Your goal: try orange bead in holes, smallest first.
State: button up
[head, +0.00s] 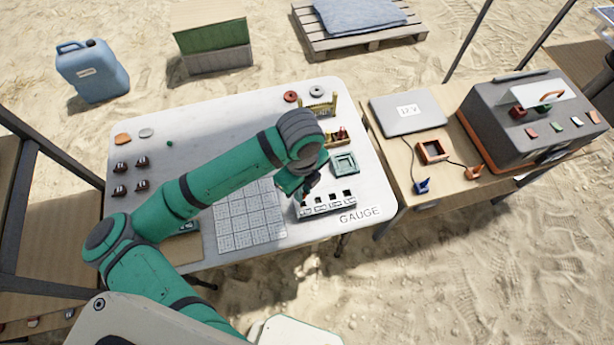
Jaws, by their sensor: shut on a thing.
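The white gauge block (326,206) lies near the front right of the white table, above the word GAUGE. It has a row of dark square-looking holes along it. My gripper (304,197) points down at the block's left end, close over the leftmost hole. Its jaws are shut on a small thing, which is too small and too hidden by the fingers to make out. No orange bead shows clearly anywhere on the table. I cannot tell whether the fingers or the held thing touch the block.
A green square tray (345,163) stands just behind the block, with yellow racks (318,110) farther back. A white grid mat (238,222) lies left of the block. Several dark small items (130,175) and an orange flat piece (122,139) lie far left.

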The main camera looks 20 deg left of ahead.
jog(key=shift+w+f, duration=0.15)
jog(key=shift+f, duration=0.2)
jog(key=shift+s+d+f, duration=0.1)
jog(key=shift+s+f, duration=0.15)
jog(key=shift+f, duration=1.6)
jog(key=shift+f, duration=0.2)
dwell(0.8)
jog(key=o, duration=1.3)
jog(key=shift+r, duration=3)
